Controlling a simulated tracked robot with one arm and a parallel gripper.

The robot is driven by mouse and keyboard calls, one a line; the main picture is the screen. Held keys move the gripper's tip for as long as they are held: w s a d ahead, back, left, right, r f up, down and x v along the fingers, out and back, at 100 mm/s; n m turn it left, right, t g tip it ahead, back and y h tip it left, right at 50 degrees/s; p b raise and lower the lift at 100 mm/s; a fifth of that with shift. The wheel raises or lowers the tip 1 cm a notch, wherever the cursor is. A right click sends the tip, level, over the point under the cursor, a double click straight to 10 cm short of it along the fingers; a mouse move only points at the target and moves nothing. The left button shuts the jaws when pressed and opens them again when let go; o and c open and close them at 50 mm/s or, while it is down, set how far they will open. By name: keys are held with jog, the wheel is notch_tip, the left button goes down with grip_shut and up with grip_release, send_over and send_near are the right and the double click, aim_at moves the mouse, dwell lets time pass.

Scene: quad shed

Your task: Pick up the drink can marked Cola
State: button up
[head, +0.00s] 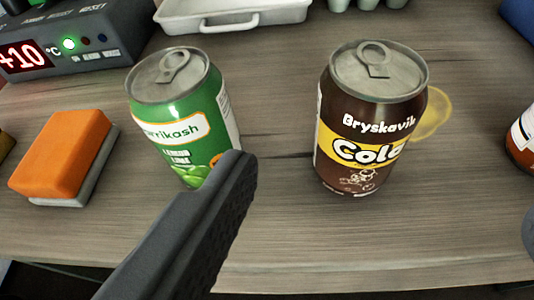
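The brown Cola can (365,120) stands upright on the wooden worktop, right of centre, with a yellow band and its label facing me. That can also stands upright. Nothing is seen held.
An orange and grey sponge (65,155) lies at left. A display box (70,40) reading +10 °C and a white tray (230,15) stand behind. A yellow round patch (432,115) lies behind the Cola can. A partly cut-off red-brown container (522,140) is at the right edge. Bare wood separates the cans.

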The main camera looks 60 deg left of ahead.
aim_at(376, 124)
jog(key=b+x, duration=0.1)
jog(key=x, duration=0.7)
jog(key=shift+w+a+f+b, duration=0.1)
jog(key=shift+w+f+b, duration=0.1)
jog(key=shift+b, duration=0.2)
jog(key=shift+b+x, duration=0.95)
jog(key=shift+x, duration=1.3)
jog(key=shift+w+a, duration=0.2)
jog(key=shift+a, duration=0.15)
jog(key=shift+c, duration=0.4)
jog(key=c, duration=1.2)
